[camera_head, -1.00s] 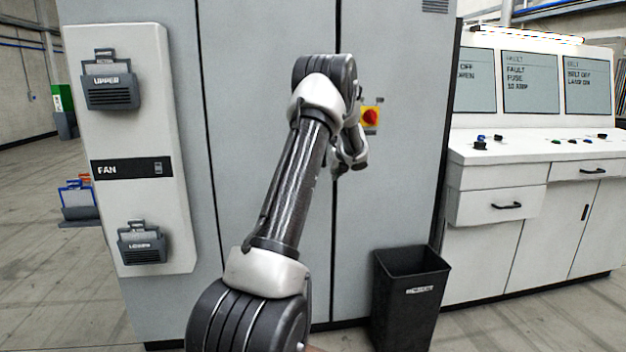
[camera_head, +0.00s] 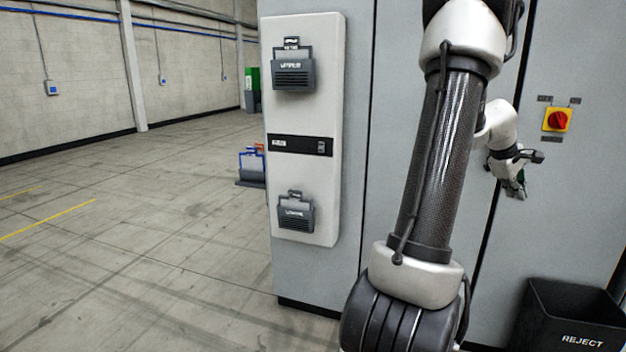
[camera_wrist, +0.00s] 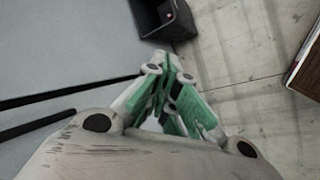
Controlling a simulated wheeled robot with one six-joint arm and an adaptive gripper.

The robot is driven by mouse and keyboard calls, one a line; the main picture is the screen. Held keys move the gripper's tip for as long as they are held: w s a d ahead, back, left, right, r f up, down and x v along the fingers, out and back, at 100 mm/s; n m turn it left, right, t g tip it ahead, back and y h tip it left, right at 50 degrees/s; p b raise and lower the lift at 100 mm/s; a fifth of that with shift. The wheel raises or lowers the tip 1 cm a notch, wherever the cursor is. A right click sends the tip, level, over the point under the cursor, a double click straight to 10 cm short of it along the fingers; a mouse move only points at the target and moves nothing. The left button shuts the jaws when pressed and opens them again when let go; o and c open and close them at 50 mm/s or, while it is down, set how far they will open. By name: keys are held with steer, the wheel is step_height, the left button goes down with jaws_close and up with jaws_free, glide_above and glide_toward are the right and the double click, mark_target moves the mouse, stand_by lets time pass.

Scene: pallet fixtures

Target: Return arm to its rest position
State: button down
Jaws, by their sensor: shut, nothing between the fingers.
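My arm rises in front of the grey cabinet (camera_head: 400,150) in the head view, with its upper end cut off by the top edge. My gripper (camera_head: 516,188) hangs to the right of the arm, below the red and yellow switch (camera_head: 557,119), and looks empty. In the wrist view, the green-padded fingers of my gripper (camera_wrist: 172,72) are brought together with nothing seen between them. Floor and the cabinet's grey face show beyond them.
A black reject bin (camera_head: 572,322) stands at the lower right; it also shows in the wrist view (camera_wrist: 148,22). A white fan panel (camera_head: 303,185) with upper (camera_head: 293,73) and lower (camera_head: 296,216) units is on the cabinet. Open floor lies left.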

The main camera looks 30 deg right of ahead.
steer(key=w+a+r+t+y, duration=0.2)
steer(key=w+a, duration=0.1)
steer(key=a, duration=1.4)
steer(key=w+a+r+t+y, duration=0.2)
steer(key=w+a, duration=0.1)
steer(key=a, duration=1.5)
steer(key=w+a+r+n+t+y, duration=0.1)
steer(key=w+a+r+t+y, duration=0.1)
steer(key=a, duration=1.6)
steer(key=shift+w+a, duration=0.25)
steer(key=shift+w, duration=0.5)
steer(key=shift+d+r, duration=0.1)
